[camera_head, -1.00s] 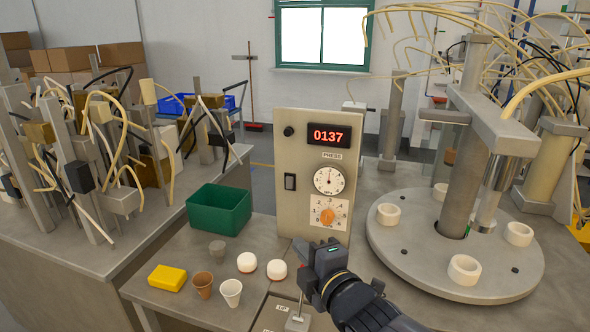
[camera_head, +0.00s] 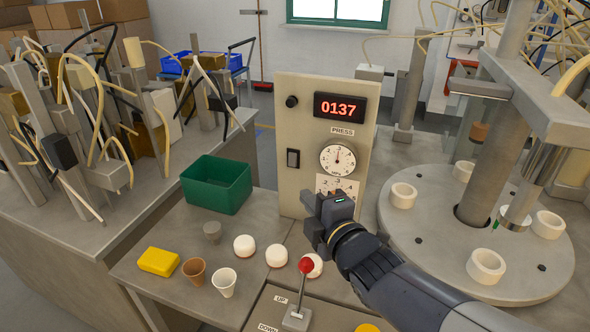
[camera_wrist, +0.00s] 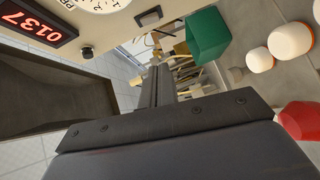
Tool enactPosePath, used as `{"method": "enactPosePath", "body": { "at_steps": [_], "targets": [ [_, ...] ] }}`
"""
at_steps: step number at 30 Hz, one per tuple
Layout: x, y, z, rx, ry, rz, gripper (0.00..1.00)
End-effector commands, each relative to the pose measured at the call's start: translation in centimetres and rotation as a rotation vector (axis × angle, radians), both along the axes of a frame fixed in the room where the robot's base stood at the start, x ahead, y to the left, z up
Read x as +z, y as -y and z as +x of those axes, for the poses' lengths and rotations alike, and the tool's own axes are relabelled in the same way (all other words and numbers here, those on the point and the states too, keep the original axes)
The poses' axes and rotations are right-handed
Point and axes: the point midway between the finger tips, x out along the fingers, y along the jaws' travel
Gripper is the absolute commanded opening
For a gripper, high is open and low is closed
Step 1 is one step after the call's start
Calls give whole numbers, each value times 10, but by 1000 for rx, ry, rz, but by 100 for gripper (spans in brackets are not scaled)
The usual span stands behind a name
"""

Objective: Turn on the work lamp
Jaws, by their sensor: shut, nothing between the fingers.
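A beige control panel (camera_head: 289,205) stands upright on the bench, with a red 0137 display (camera_head: 338,107), a black rocker switch (camera_head: 293,158), a black round knob (camera_head: 291,102) and a white gauge (camera_head: 337,160). The rocker switch also shows in the wrist view (camera_wrist: 148,16). My gripper (camera_head: 322,200) is shut and empty in front of the panel's lower part, below and right of the rocker switch. It partly covers the lower dial (camera_head: 333,184). Whether it touches the panel is unclear. I cannot identify a work lamp in either view.
A red-knobbed lever (camera_head: 305,266) rises from the bench left of my arm. White-topped round pieces (camera_head: 245,246), small cups (camera_head: 224,282), a yellow block (camera_head: 159,262) and a green bin (camera_head: 216,184) lie to the left. A round turntable (camera_head: 440,245) with white rings is on the right.

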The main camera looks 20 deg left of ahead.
Motion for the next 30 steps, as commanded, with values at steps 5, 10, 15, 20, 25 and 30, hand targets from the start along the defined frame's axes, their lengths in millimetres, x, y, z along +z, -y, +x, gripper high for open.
{"method": "enactPosePath", "body": {
  "at_steps": [5, 10, 15, 20, 25, 30],
  "targets": [
    [-2, -11, 13, 1, -2, -1, 0],
    [-4, -28, 31, 1, -2, -1, 0],
    [-6, -44, 51, 0, -2, -2, 0],
    [-9, -61, 70, 1, -2, 0, 0],
    [-11, -62, 92, -2, 0, -2, 0],
    [-14, -61, 107, -1, 0, -2, 0]
  ]
}}
